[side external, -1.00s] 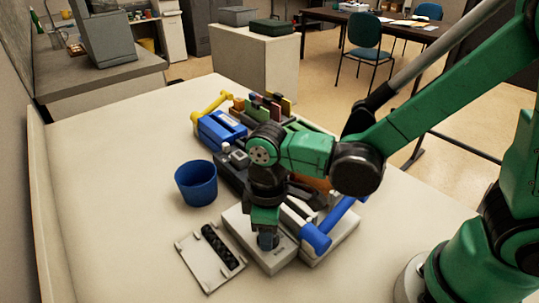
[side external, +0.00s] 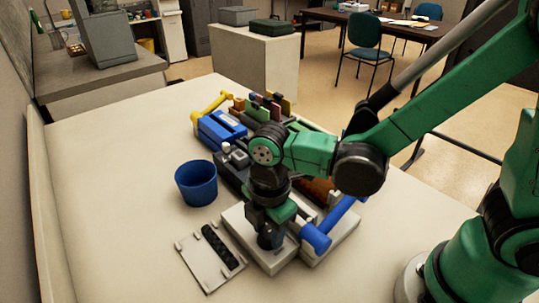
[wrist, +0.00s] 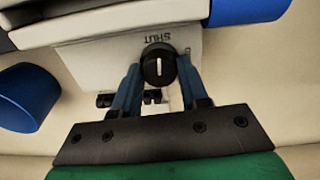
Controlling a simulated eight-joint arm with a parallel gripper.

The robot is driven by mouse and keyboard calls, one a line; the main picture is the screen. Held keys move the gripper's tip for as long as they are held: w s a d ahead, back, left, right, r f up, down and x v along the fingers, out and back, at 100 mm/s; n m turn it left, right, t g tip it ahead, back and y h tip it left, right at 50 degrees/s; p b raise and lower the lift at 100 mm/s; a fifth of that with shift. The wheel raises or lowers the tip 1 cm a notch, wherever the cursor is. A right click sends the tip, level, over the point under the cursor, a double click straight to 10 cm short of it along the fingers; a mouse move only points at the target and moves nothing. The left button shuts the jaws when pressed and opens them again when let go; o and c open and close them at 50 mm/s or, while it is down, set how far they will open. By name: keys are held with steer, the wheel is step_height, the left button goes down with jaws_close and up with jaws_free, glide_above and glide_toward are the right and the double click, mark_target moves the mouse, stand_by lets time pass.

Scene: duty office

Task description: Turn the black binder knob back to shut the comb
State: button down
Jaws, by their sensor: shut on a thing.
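The black binder knob (wrist: 158,66) is round with a white line on top, on the light grey binder body (wrist: 90,62). The line runs up and down in the wrist view, toward the upside-down word SHUT. A second marking beside it is mostly hidden by a finger. My gripper (wrist: 158,72) has its blue fingers on both sides of the knob, shut on it. In the side view my gripper (side external: 269,240) points straight down at the binder body (side external: 287,256) and hides the knob. The binder's blue handle (side external: 318,238) is just right of it.
A pale plate with a black ridged strip (side external: 220,247) lies in front left of the binder. A blue cup (side external: 196,184) stands behind it. A blue punch (side external: 221,130) and other desk items crowd behind my gripper. The table's left side is clear.

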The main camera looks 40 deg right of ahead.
mark_target(269, 232)
steer(key=shift+n, duration=0.5)
stand_by(0.3)
steer(key=c, duration=0.7)
jaws_free()
steer(key=shift+r, duration=2.85)
steer(key=shift+d, duration=0.1)
